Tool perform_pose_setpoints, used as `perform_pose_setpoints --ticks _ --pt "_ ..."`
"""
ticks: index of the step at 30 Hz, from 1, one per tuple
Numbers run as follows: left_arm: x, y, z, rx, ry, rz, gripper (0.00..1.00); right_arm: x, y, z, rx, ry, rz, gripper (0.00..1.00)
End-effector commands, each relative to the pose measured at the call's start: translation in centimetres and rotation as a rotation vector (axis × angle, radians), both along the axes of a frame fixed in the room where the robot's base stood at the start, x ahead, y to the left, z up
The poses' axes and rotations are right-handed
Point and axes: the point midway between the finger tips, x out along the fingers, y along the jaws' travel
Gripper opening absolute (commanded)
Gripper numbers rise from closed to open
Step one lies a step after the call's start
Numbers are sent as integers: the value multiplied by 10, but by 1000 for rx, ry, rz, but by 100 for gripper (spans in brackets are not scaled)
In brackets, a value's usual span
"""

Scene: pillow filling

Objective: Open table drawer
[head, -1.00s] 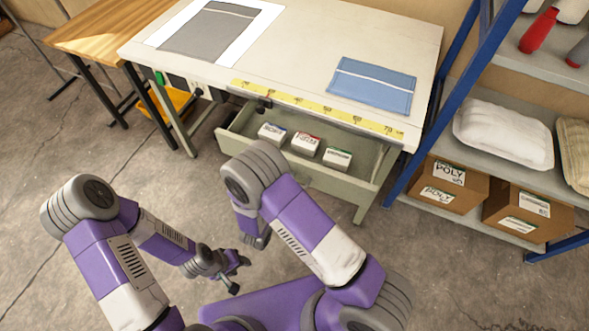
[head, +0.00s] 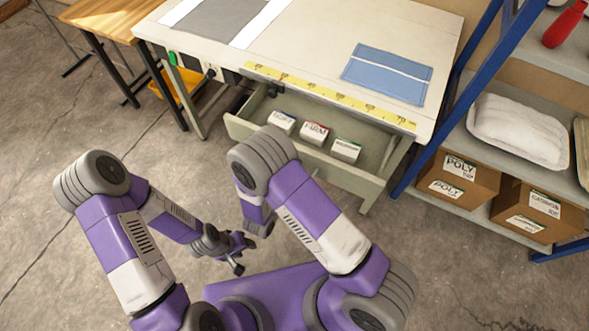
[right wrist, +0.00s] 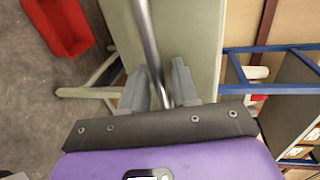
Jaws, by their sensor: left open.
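The table drawer (head: 310,160) stands pulled out beneath the white worktable (head: 300,35), with three small labelled boxes inside. In the right wrist view, a metal bar handle (right wrist: 149,40) runs up between the two grey fingers of my right gripper (right wrist: 162,88), which close around it against the pale drawer front (right wrist: 195,45). In the head view my right gripper is hidden behind my right arm. My left gripper (head: 238,256) is open and empty, low over the floor and away from the drawer.
A blue-framed shelf (head: 445,100) with a white pillow (head: 518,132) and cardboard boxes (head: 457,180) stands close on the right. A wooden table (head: 105,18) and yellow bin (head: 185,88) are at the left.

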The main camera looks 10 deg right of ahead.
Motion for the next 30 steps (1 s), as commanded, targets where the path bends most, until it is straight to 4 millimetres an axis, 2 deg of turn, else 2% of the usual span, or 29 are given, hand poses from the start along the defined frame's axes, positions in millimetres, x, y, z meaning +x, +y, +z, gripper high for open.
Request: perform_pose_setpoints --ticks 15,30 --pt "0 0 12 0 0 0 47 -52 45 15 0 -1 2 30" --pt "0 0 12 0 0 0 47 -56 47 15 0 0 0 30"
